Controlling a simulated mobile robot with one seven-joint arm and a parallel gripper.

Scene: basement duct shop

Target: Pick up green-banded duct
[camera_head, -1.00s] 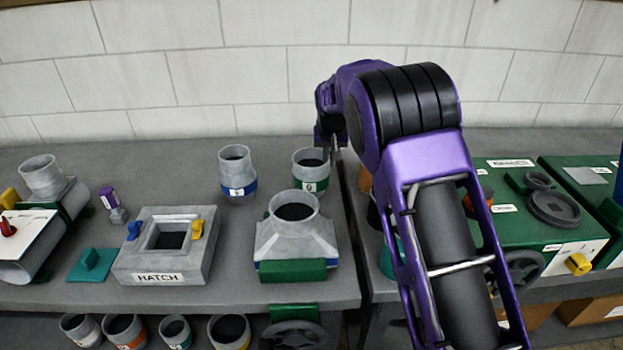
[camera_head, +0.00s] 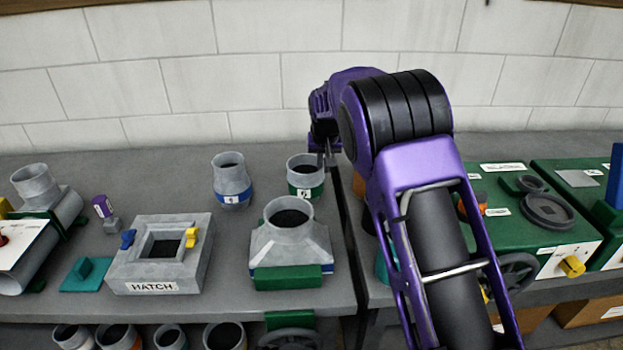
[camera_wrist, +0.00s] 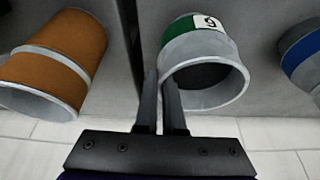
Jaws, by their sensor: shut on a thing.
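The green-banded duct (camera_head: 305,175) is a short grey cylinder with a green band and a white number label. It stands upright at the back of the left bench, near the gap between benches. In the wrist view the green-banded duct (camera_wrist: 204,60) shows its open mouth. My gripper (camera_wrist: 160,78) is shut on its rim, one finger inside the mouth and one outside. In the head view my gripper (camera_head: 327,152) is at the duct's right edge, mostly hidden behind my arm.
A blue-banded duct (camera_head: 231,180) stands left of it, and a grey hood fitting (camera_head: 290,245) is in front. A hatch box (camera_head: 160,255) and green machines (camera_head: 540,215) lie farther out.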

